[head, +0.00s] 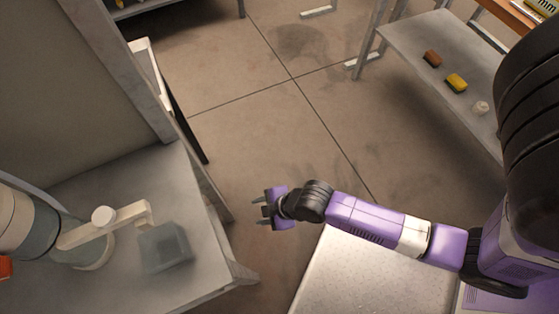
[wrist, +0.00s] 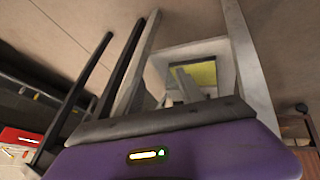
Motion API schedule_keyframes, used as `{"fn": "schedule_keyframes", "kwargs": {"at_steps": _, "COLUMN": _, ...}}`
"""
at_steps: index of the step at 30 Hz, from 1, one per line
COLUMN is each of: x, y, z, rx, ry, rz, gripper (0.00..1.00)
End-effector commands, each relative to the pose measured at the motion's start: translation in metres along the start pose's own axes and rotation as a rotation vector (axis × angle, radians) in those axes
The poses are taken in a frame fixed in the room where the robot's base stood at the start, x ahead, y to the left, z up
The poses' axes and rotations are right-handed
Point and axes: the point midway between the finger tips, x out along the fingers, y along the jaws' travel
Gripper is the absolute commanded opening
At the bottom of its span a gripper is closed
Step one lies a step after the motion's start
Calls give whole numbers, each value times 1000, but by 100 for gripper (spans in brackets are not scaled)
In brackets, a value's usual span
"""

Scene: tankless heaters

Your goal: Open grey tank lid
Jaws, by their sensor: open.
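A small grey box-shaped tank (head: 163,247) with a flat top sits on the grey table at lower left in the head view. Its lid looks shut, though the seam is too small to make out. A cream bar (head: 128,215) with a round white knob (head: 103,216) reaches towards its top from a pale cylindrical unit (head: 22,222); I cannot tell if the bar touches it. My gripper (head: 260,211) is open and empty, to the right of the table and apart from the tank. I cannot identify the tank in the wrist view.
A pale surface (head: 365,280) lies below my arm. Clear floor (head: 270,130) lies ahead. A shelf (head: 425,40) holds small items at upper right.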

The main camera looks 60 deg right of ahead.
Motion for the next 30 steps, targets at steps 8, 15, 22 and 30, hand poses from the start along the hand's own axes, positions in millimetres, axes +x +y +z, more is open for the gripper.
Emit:
{"fn": "schedule_keyframes", "kwargs": {"at_steps": 8, "x": -52, "y": 2, "z": 3, "rx": 113, "ry": 71, "rz": 108, "gripper": 45}}
{"fn": "schedule_keyframes", "kwargs": {"at_steps": 15, "x": -91, "y": 3, "z": -2, "rx": 192, "ry": 137, "rz": 173, "gripper": 45}}
{"fn": "schedule_keyframes", "kwargs": {"at_steps": 22, "x": -111, "y": 4, "z": -7, "rx": 233, "ry": 176, "rz": 204, "gripper": 45}}
{"fn": "schedule_keyframes", "kwargs": {"at_steps": 30, "x": -114, "y": 4, "z": -8, "rx": 242, "ry": 184, "rz": 209, "gripper": 45}}
